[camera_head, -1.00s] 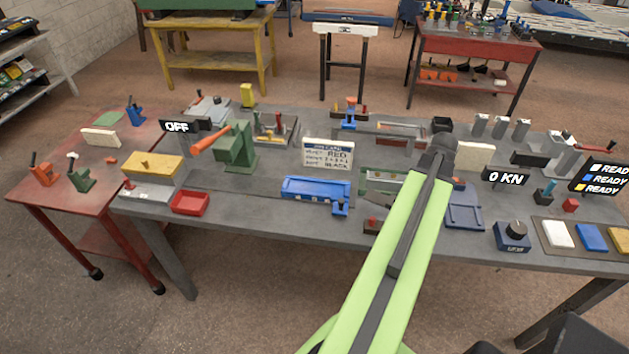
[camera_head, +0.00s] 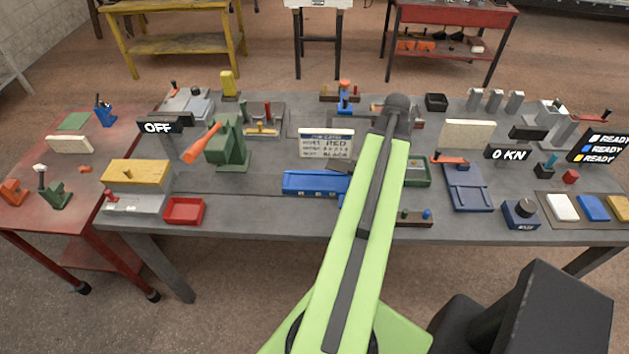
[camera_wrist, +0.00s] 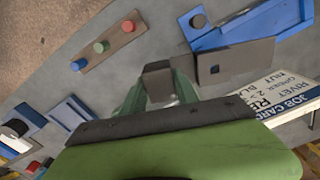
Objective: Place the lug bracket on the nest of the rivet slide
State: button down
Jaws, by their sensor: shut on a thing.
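The lug bracket appears as a grey plate (camera_wrist: 240,60) with a small square hole, jutting right from my gripper (camera_wrist: 180,78) in the wrist view. My gripper is shut on it. In the picture the plate overlaps the blue rivet slide (camera_wrist: 240,37); I cannot tell whether they touch. In the head view the slide (camera_head: 308,183) lies left of my green arm, which hides my gripper and the slide's right end. A dark grey piece over its right part (camera_head: 338,166) seems to be the bracket. The nest is not clearly seen.
A job card (camera_head: 326,143) stands behind the slide. Right of my arm are a green tray (camera_head: 418,172), a strip with coloured knobs (camera_head: 414,218) and a blue plate fixture (camera_head: 468,187). A red tray (camera_head: 184,211) is at left. The bench front between red tray and slide is clear.

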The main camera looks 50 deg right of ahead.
aim_at(343, 165)
jog(key=r+p, duration=0.1)
jog(key=r+n, duration=0.1)
jog(key=a+r+n+p, duration=0.1)
jog(key=shift+w+p, duration=0.35)
jog(key=shift+w, duration=0.05)
jog(key=shift+a+r+n, duration=0.15)
jog(key=shift+r+n, duration=0.05)
jog(key=shift+n, duration=0.5)
jog(key=shift+f, duration=0.1)
jog(key=w+f+b, duration=0.2)
jog(key=w, duration=0.1)
jog(key=w+a+f+b, duration=0.1)
jog(key=w+f+b, duration=0.1)
jog(key=w+f, duration=0.1)
jog(key=w+f+b, duration=0.2)
jog(key=w+b, duration=0.1)
jog(key=w, duration=0.2)
jog(key=shift+a+f, duration=0.15)
jog(key=shift+a, duration=0.25)
jog(key=shift+w+a, duration=0.1)
jog(key=shift+w, duration=0.15)
notch_tip(343, 165, down, 4)
jog(key=b, duration=0.4)
jog(key=shift+f, duration=0.15)
jog(key=shift+r, duration=0.25)
jog(key=shift+f, duration=0.2)
jog(key=c, duration=0.9)
grip_release()
jog(key=shift+r, duration=0.1)
